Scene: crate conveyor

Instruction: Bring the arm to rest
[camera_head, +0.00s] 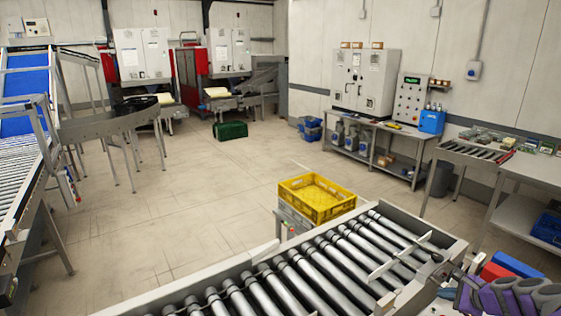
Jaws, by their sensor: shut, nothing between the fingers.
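The nearest large thing is a roller conveyor (222,291) with a pale frame and dark metal rollers, running across the lower right. A yellow crate (318,213) stands just beyond the conveyor's far side, on top of a grey crate (291,215). The yellow crate looks empty.
Another roller conveyor (17,175) runs along the left edge. A green crate (230,131) stands on the open floor (190,190). A bench with a blue box (432,122) lines the right wall.

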